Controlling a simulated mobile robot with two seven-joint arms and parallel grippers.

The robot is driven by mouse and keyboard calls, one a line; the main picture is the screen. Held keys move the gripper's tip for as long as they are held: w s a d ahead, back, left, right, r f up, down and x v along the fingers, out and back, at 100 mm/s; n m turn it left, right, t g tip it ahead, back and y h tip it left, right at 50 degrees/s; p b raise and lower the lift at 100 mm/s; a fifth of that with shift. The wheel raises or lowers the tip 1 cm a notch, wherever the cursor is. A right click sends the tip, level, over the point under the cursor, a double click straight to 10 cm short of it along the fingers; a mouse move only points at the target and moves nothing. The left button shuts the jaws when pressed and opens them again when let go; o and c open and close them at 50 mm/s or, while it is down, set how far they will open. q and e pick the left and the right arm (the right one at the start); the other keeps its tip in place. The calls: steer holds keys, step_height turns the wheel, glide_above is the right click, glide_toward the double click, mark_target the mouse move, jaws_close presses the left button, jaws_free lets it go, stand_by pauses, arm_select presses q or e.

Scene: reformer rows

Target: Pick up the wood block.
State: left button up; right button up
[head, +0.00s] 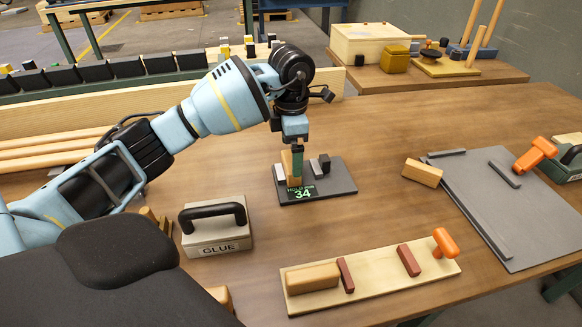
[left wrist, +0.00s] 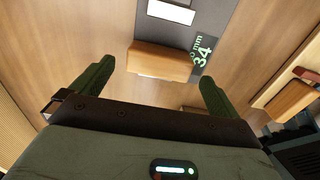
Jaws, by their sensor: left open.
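The wood block (head: 287,161) stands on the dark gauge plate (head: 338,186), which has a green "34" readout on its front edge. It is partly hidden behind a finger of my left gripper (head: 296,172), which points down over the plate. In the left wrist view the orange-brown block (left wrist: 160,62) lies ahead in the gap between the two green fingers of my open left gripper (left wrist: 157,76). I see a space on each side of it; I cannot tell how deep the fingers reach around it. My right gripper is not in view.
A grey GLUE box (head: 216,238) with a black handle stands left of the plate. A pale board (head: 378,282) with a wooden piece and clamps lies in front. Another wooden block (head: 423,172) and a grey panel (head: 520,220) lie right. A wooden rail (head: 60,122) runs behind.

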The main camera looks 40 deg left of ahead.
arm_select(q)
step_height(320, 180, down, 5)
steer(key=shift+r, duration=0.1)
steer(key=shift+c, duration=0.3)
steer(key=c, duration=1)
steer(key=shift+o, duration=0.2)
steer(key=shift+r, duration=0.45)
steer(key=r, duration=0.2)
steer(key=shift+s+d+r, duration=0.15)
steer(key=shift+s+r, duration=0.15)
steer(key=shift+s, duration=0.1)
steer(key=s+d, duration=0.2)
steer(key=s, duration=0.2)
steer(key=s+d+r, duration=0.1)
steer(key=s+d, duration=0.1)
steer(key=s, duration=0.3)
steer(key=s+d, duration=0.2)
steer(key=s, duration=0.3)
steer(key=shift+d+r, duration=0.15)
steer(key=shift+r, duration=0.05)
